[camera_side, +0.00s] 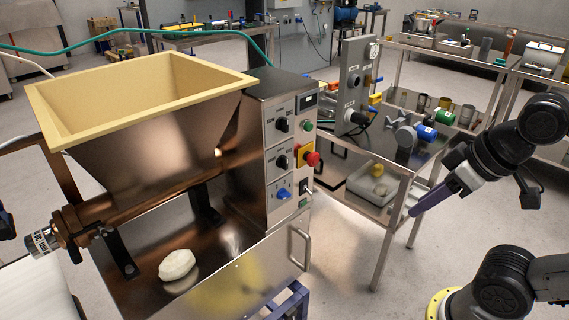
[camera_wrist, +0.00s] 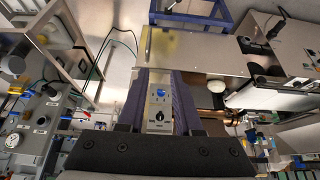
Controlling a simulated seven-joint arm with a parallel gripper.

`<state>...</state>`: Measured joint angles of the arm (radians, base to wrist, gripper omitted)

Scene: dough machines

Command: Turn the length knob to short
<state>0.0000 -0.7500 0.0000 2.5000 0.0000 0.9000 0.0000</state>
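The dough machine's control panel (camera_side: 281,150) carries two black knobs, an upper one (camera_side: 282,124) and a middle one (camera_side: 281,162), and a blue knob (camera_side: 283,194) below them. The labels are too small to read, so I cannot tell which is the length knob. My gripper (camera_side: 418,209), with purple fingers, is well right of the panel and touches nothing. In the wrist view my gripper (camera_wrist: 160,72) is open, with the blue knob (camera_wrist: 160,92) and a black knob (camera_wrist: 160,116) showing in the gap between its fingers, farther off.
A red stop button (camera_side: 311,158) on a yellow plate and a green button (camera_side: 307,126) stick out beside the knobs. A hopper (camera_side: 70,112) and a dough piece (camera_side: 177,264) are left of the panel. A metal cart (camera_side: 398,190) with tools stands behind my gripper.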

